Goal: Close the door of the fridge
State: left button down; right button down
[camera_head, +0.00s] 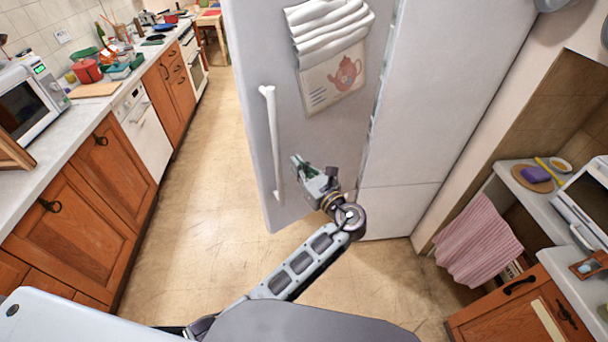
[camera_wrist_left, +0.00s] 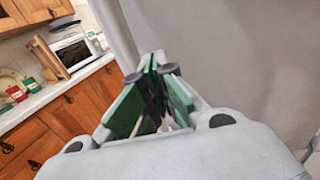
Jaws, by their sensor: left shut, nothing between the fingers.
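The fridge door (camera_head: 325,125) is a tall pale grey panel in the head view. It stands at an angle beside the white fridge body (camera_head: 440,100), and its bottom edge is over the floor. A long white handle (camera_head: 273,140) runs down its left part. My left gripper (camera_head: 297,163) is shut and empty in front of the lower door, to the right of the handle. I cannot tell if it touches the door. In the left wrist view, the green-padded fingers (camera_wrist_left: 155,65) are together, with a plain grey surface (camera_wrist_left: 235,55) behind them. My right gripper is not in view.
A counter with wooden cabinets (camera_head: 75,215) and a microwave (camera_head: 30,100) lines the left. Open floor (camera_head: 195,180) lies between it and the door. A towel and teapot picture (camera_head: 335,78) hang on the door. A low counter with a pink cloth (camera_head: 477,240) stands at the right.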

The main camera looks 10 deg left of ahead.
aim_at(284, 151)
pick_arm(q)
jog(key=shift+b+x, duration=1.95)
jog(key=shift+x, duration=1.7)
jog(key=shift+w+a+f, duration=0.15)
jog(key=shift+w+a, duration=0.15)
jog(key=shift+w+a, duration=0.1)
